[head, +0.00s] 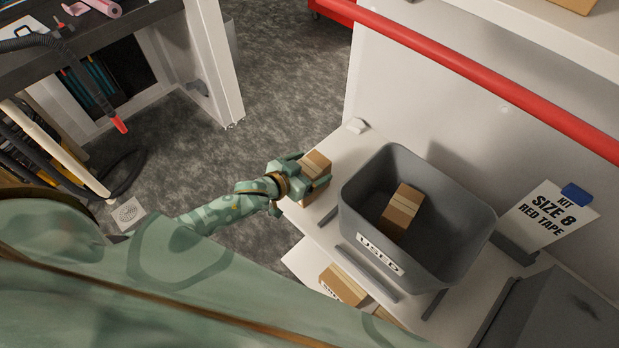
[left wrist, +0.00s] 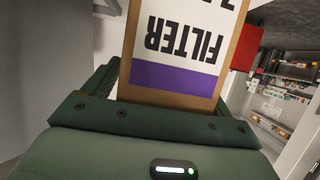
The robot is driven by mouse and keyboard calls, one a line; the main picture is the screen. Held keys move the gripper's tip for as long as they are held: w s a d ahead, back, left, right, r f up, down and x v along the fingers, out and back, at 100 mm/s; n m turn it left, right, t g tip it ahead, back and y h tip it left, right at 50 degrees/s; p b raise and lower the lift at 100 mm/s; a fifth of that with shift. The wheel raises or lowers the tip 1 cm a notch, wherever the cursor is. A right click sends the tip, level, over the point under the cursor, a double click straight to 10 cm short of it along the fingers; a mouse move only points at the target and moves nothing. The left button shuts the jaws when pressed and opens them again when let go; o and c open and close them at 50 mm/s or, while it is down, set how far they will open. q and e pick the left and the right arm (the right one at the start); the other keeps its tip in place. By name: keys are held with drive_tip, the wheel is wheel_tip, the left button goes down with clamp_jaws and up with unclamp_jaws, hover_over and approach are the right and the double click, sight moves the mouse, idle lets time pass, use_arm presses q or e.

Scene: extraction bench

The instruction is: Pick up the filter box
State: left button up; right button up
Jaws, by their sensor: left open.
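The filter box (head: 317,162) is a brown carton on the left end of the white shelf, beside the grey bin. In the left wrist view the filter box (left wrist: 178,48) fills the upper middle, with a white and purple label reading FILTER upside down. My left gripper (head: 309,172) is open with its fingers around the near part of the box. Whether either finger touches the box I cannot tell. The gripper hides part of the box. My right gripper is not in view.
A grey bin (head: 360,222) marked USED stands right of the box and holds another brown carton (head: 402,210). More cartons (head: 343,285) lie on a lower shelf. A red rail (head: 450,60) runs above. A sign (head: 546,217) reads KIT SIZE 8 RED TAPE.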

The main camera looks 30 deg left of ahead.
use_arm(q)
drive_tip(key=shift+s, duration=0.1)
drive_tip(key=shift+c, duration=1.4)
drive_tip(key=c, duration=1.2)
drive_tip(key=shift+r, duration=0.1)
